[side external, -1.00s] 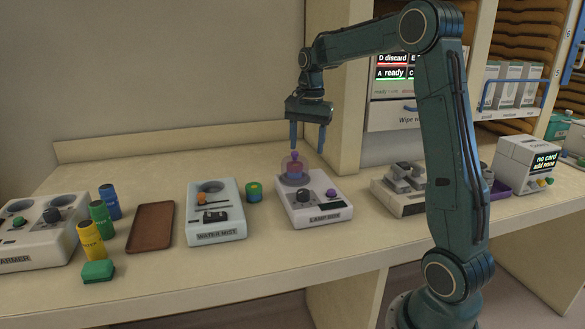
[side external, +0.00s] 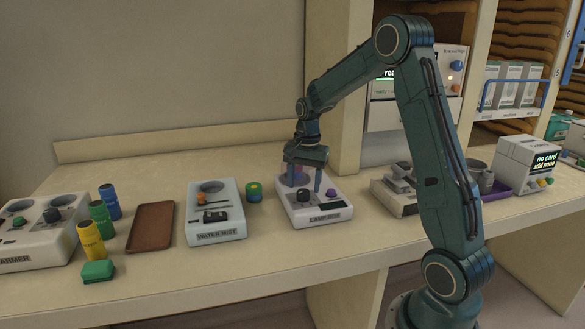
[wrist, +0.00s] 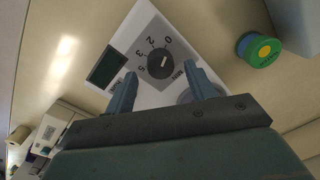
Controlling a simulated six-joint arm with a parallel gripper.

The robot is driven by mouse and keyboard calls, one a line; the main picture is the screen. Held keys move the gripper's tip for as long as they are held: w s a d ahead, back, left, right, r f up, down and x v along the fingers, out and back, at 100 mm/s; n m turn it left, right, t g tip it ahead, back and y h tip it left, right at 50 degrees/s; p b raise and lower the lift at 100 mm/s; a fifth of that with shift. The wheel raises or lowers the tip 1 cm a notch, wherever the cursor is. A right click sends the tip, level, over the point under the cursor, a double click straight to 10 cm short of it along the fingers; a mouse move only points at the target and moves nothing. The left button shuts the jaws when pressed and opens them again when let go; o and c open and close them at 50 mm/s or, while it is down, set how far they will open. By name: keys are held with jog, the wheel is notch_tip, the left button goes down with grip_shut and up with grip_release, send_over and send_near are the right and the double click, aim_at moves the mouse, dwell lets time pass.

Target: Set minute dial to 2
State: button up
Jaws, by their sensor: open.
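The minute dial is a round black knob (wrist: 161,64) on a grey plate of the white lamp box (side external: 322,218). Numbers 0, 2, 3 and 5 ring it in the wrist view. Its short white mark lies across the knob, not clearly on the 2. In the side view the knob (side external: 303,196) is at the front left of the box. My gripper (side external: 304,184) is open and low over the box, pointing down. In the wrist view the fingers of my gripper (wrist: 159,73) stand either side of the knob's near edge; contact cannot be told.
The purple dome behind is mostly hidden by my gripper. A green-and-blue jar (side external: 254,191) and the water mist box (side external: 217,222) stand left. A grey device (side external: 398,197) is right. Counter in front is clear.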

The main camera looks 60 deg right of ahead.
jog(key=shift+f, duration=1.1)
jog(key=c, duration=1)
jog(key=shift+n, duration=0.4)
jog(key=n, duration=0.4)
jog(key=shift+n, duration=2.1)
